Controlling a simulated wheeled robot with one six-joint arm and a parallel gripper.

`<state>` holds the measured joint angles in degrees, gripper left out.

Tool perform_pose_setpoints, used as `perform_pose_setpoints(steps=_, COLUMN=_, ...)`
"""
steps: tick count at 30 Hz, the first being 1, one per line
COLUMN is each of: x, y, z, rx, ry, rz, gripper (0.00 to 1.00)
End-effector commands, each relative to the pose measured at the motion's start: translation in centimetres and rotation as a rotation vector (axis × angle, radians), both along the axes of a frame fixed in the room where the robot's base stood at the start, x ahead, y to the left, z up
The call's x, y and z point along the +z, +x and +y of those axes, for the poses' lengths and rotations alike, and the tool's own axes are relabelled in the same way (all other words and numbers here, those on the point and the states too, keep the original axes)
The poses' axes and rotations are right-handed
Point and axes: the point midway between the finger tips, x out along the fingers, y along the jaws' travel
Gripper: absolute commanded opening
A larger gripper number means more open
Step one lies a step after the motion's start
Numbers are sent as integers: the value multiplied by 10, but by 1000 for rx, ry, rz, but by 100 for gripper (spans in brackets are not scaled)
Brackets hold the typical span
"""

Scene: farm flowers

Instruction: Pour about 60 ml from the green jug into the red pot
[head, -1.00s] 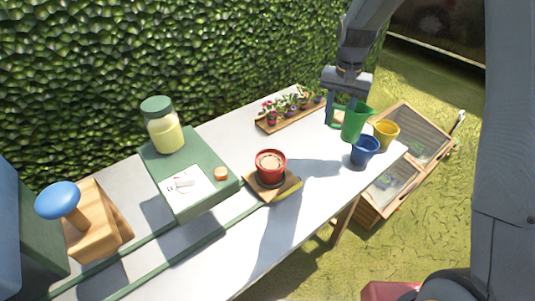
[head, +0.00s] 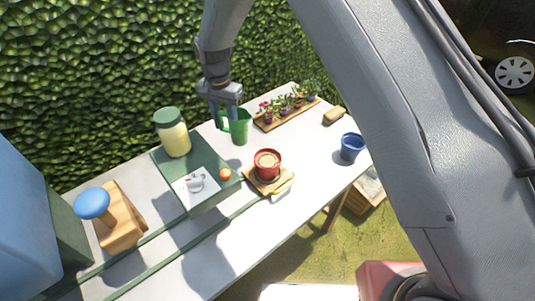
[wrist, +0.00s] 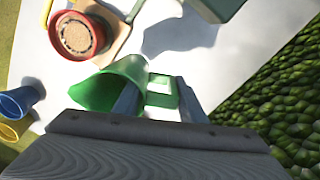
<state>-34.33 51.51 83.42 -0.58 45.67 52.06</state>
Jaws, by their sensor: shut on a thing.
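The green jug (head: 240,128) is held by my gripper (head: 224,116), behind and left of the red pot in the head view. The jug looks close to upright and above the table. In the wrist view the jug (wrist: 110,86) sits between the fingers of my gripper (wrist: 155,100), its wide mouth toward the left. The jug's contents are not visible. The red pot (head: 267,165) stands on a wooden board, with light brown fill at its top. The pot (wrist: 78,36) also shows at the upper left of the wrist view, apart from the jug.
A blue cup (head: 351,148) stands near the table's right end. A flower tray (head: 287,113) lies at the back. A jar (head: 172,133) stands on a green box (head: 206,202) left of the pot. A hedge (head: 110,70) runs behind the table.

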Motion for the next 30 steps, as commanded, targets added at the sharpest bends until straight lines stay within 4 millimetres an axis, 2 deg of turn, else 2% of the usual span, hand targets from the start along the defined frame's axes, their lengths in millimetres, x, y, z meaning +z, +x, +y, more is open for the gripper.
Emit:
perform_pose_setpoints(steps=1, x=1, y=-7, z=13, rx=3, ry=-1, rz=0, gripper=5)
perform_pose_setpoints(steps=3, x=0, y=-13, z=26, rx=2, ry=-1, rz=-1, gripper=5)
perform_pose_setpoints(steps=9, x=-2, y=-23, z=45, rx=-1, ry=-1, rz=-1, gripper=5)
perform_pose_setpoints(steps=21, x=-5, y=-24, z=47, rx=4, ry=4, rz=-2, gripper=5)
perform_pose_setpoints(steps=30, x=-32, y=-29, z=44, rx=13, ry=95, rz=-29, gripper=5)
